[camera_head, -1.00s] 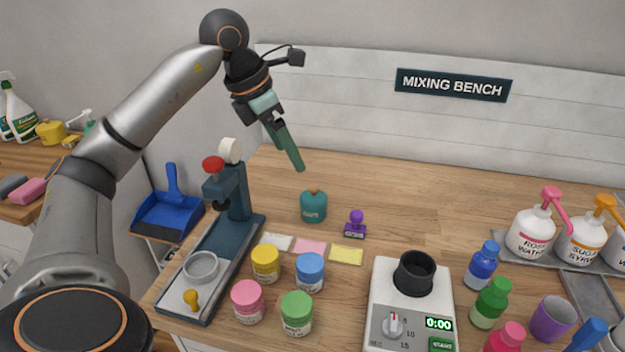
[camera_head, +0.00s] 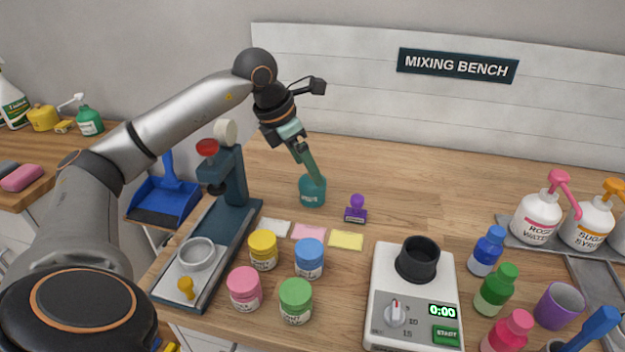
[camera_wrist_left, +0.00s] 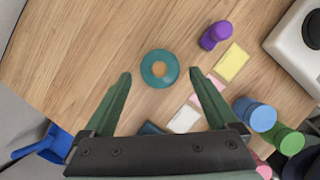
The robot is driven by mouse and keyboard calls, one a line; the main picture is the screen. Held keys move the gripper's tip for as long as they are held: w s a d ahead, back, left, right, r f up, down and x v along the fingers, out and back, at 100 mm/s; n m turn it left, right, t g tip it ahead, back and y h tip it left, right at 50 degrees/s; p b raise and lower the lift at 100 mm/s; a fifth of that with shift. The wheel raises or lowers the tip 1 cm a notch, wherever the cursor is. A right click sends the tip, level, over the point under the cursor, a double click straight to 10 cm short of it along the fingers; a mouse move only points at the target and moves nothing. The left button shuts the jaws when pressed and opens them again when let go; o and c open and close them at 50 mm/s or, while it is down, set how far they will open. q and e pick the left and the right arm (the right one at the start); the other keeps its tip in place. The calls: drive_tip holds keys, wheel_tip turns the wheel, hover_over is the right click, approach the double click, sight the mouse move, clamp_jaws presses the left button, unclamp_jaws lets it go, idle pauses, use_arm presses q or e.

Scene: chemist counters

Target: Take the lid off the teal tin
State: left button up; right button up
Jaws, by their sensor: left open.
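The teal tin (camera_head: 312,193) stands upright on the wooden bench, behind the coloured notes. My left gripper (camera_head: 316,178) is open and points down just over the tin. In the left wrist view its two green fingers (camera_wrist_left: 159,74) are spread, one to each side of the lid, with nothing between them touching. In the head view the near finger covers the top of the tin. My right gripper is not in view.
A purple stamp (camera_head: 356,209) stands close right of the tin. A dark press (camera_head: 234,180) is to its left. The bench behind and right of the tin is clear.

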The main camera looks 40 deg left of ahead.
use_arm(q)
drive_tip(key=shift+x, duration=1.1)
drive_tip(key=c, duration=1.1)
drive_tip(key=shift+s, duration=0.1)
clamp_jaws()
